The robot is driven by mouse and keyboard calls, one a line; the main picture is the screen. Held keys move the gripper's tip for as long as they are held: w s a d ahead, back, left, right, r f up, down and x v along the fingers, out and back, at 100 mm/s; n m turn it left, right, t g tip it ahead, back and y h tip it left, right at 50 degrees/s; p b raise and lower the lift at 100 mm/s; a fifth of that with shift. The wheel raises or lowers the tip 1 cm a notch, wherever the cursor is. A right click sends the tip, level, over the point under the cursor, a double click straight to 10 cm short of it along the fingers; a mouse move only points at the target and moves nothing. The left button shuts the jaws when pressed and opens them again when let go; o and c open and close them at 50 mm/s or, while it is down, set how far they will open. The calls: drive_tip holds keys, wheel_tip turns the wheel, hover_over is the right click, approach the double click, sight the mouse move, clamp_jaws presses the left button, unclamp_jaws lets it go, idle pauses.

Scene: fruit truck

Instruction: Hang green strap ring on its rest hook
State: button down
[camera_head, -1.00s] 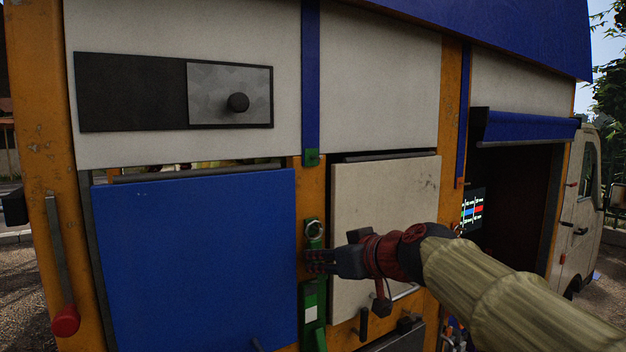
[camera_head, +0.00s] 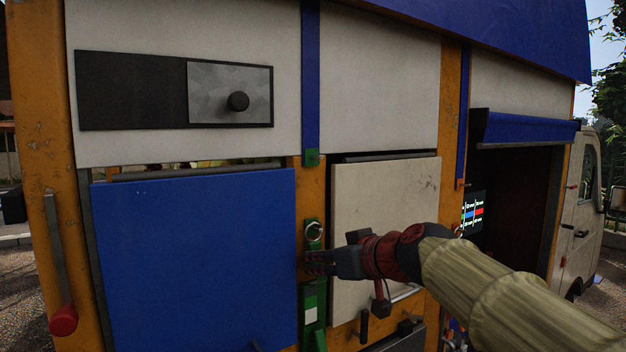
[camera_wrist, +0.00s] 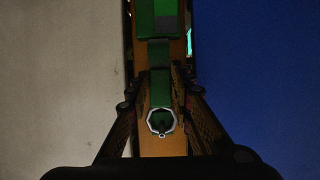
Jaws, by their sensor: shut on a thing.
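The green strap (camera_wrist: 159,84) hangs on the narrow orange post between the blue panel and the pale panel. Its metal ring (camera_head: 314,231) is at the strap's upper end and shows just above my gripper (camera_head: 312,263). The ring also shows in the wrist view (camera_wrist: 161,121), low between my fingers, with a dark piece inside its opening. I cannot tell whether that piece is the rest hook. My gripper reaches in from the right, shut on the green strap just below the ring. The fingers hide part of the strap in the head view.
The blue panel (camera_head: 195,255) is left of the post and the pale panel (camera_head: 385,210) is right, behind my wrist. A blue strip with a green end (camera_head: 311,157) runs down above the ring. A red-ended lever (camera_head: 62,318) is far left.

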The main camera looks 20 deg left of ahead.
drive_tip(key=c, duration=1.5)
unclamp_jaws()
